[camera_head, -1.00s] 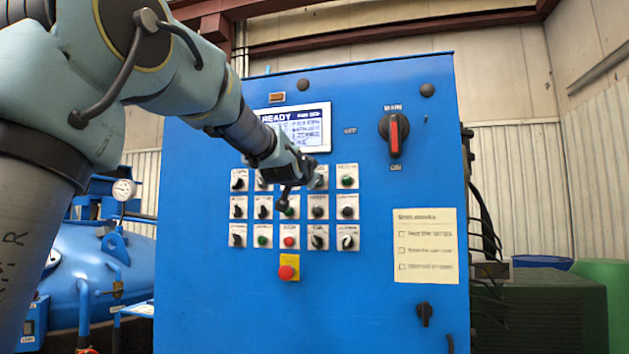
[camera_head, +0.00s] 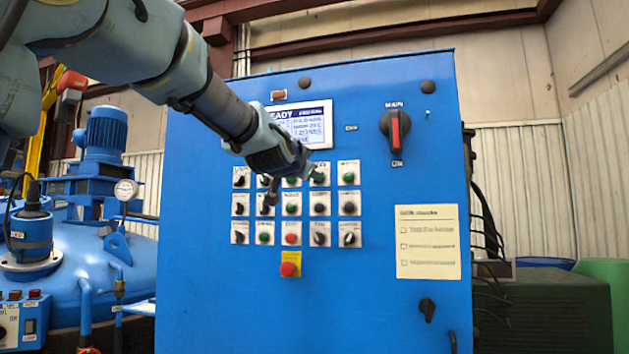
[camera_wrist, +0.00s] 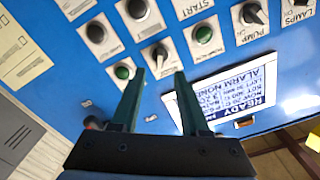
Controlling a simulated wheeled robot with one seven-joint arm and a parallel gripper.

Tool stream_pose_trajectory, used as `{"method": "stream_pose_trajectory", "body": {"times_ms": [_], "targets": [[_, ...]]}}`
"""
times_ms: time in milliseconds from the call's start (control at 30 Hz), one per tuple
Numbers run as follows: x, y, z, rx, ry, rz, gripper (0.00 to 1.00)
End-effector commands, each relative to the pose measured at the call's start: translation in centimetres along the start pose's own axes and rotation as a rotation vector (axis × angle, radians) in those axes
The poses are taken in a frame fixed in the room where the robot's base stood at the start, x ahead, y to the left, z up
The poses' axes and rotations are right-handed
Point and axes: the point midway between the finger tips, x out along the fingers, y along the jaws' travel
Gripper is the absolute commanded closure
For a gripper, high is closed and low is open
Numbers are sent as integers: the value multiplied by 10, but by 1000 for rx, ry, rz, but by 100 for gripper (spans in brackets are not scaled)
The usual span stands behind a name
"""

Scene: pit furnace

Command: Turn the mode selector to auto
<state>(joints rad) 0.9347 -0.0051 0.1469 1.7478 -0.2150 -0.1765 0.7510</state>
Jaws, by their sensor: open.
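The blue control cabinet (camera_head: 220,290) carries a grid of knobs and buttons. The labels are mostly too small or blurred to read, so I cannot tell which knob is the mode selector. My gripper (camera_head: 296,180) is in front of the grid's upper rows, hiding part of them. In the wrist view, the panel appears upside down and the two dark green fingers (camera_wrist: 160,73) are apart and empty. A black knob (camera_wrist: 160,53) in the row nearest the display shows between and just beyond the fingertips. Its label is unreadable, and contact is not visible.
The PUMP knob (camera_wrist: 252,14) is farther right. The display (camera_head: 308,125), red main switch (camera_head: 395,135) and red emergency button (camera_head: 289,270) surround the grid. A blue tank (camera_head: 90,265) stands left.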

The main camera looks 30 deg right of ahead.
Motion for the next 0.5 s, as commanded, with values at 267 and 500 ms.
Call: {"method": "stream_pose_trajectory", "body": {"times_ms": [267,500], "targets": [[-39,0,0,0,0,0,55],[-45,0,0,0,0,0,55]]}}
